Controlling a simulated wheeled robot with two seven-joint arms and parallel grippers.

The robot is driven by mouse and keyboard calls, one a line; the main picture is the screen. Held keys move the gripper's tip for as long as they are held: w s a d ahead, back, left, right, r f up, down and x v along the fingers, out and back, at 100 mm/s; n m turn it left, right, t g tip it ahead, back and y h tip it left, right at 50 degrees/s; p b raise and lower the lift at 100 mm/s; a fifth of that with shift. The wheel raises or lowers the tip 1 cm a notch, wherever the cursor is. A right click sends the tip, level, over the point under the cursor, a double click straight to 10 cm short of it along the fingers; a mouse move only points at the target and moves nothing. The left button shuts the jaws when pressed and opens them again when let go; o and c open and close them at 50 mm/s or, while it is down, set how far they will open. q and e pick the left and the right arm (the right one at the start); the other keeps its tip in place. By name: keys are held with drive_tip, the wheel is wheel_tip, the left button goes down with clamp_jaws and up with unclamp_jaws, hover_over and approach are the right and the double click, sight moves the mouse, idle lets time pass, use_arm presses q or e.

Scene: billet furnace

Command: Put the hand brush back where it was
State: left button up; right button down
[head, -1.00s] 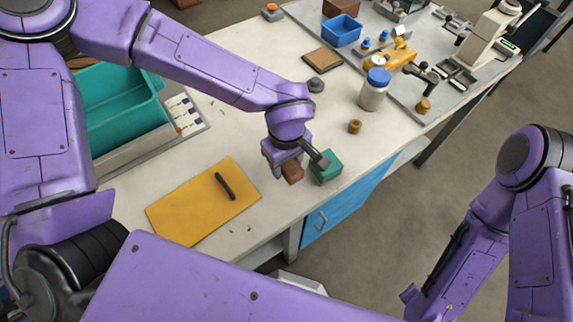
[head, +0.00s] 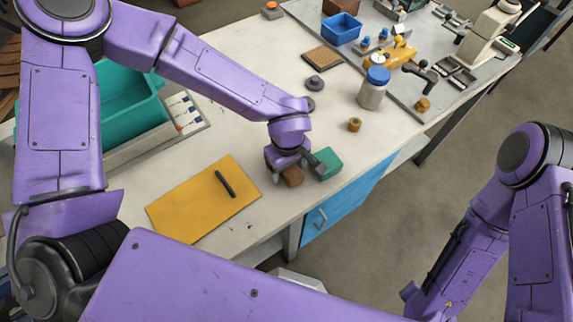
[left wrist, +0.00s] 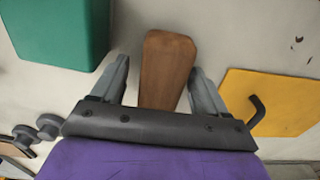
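A brown wooden piece (head: 291,177), which looks like the hand brush, lies on the pale bench near its front edge. In the left wrist view its tapered wooden part (left wrist: 167,70) lies between my two fingers; bristles are not visible. My left gripper (head: 289,168) is low over it, with its fingers (left wrist: 160,68) open on either side. A gap shows beside the left finger; the right finger is very close to the wood, and I cannot tell whether it touches. My right arm is at the right, but its gripper does not show.
A green block (head: 328,163) stands close beside my left gripper. A yellow mat (head: 190,215) with a black bar (head: 225,184) lies to the left. A teal bin (head: 125,115) is behind.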

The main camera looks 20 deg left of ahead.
use_arm(q)
wheel_tip(320, 180, up, 12)
drive_tip(key=shift+r, duration=0.2)
drive_tip(key=shift+s, duration=0.1)
